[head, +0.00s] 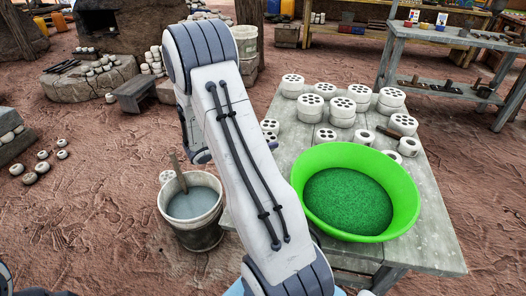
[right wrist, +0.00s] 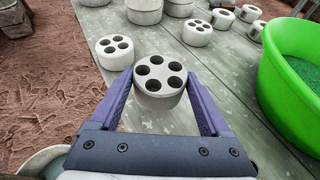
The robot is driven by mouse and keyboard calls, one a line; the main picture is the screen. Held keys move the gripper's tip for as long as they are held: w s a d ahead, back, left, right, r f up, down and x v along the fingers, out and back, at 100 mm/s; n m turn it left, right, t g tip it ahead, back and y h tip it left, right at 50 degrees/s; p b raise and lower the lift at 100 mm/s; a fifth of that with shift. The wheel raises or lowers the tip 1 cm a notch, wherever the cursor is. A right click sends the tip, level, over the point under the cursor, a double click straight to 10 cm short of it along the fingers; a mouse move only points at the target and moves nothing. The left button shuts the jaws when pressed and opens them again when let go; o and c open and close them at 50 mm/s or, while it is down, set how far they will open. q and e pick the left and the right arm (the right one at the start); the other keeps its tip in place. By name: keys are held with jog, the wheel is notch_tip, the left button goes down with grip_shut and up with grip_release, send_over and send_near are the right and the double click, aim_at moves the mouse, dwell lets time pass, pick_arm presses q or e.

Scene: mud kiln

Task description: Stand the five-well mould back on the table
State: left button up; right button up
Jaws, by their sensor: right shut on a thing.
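The five-well mould (right wrist: 160,79) is a short white cylinder with five dark holes in its top. It sits between the two purple fingers of my right gripper (right wrist: 160,88), which is shut on its sides in the right wrist view. Its top faces up, and it is over or on the grey wooden table (right wrist: 223,103); I cannot tell whether its base touches. In the head view my right arm hides most of this spot. The table (head: 428,215) also shows there. My left gripper is not in view.
A green basin (head: 408,205) of green grains stands on the table to the right. A four-hole mould (right wrist: 115,52) is close by on the left, with several more white moulds (head: 341,108) behind. A bucket (head: 196,215) stands on the ground left of the table.

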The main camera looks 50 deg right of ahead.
jog(key=shift+f+b, duration=0.35)
jog(key=shift+f, duration=1.45)
jog(key=shift+f, duration=0.1)
jog(key=shift+f, duration=0.15)
jog(key=o, duration=1.1)
jog(key=shift+r, duration=0.2)
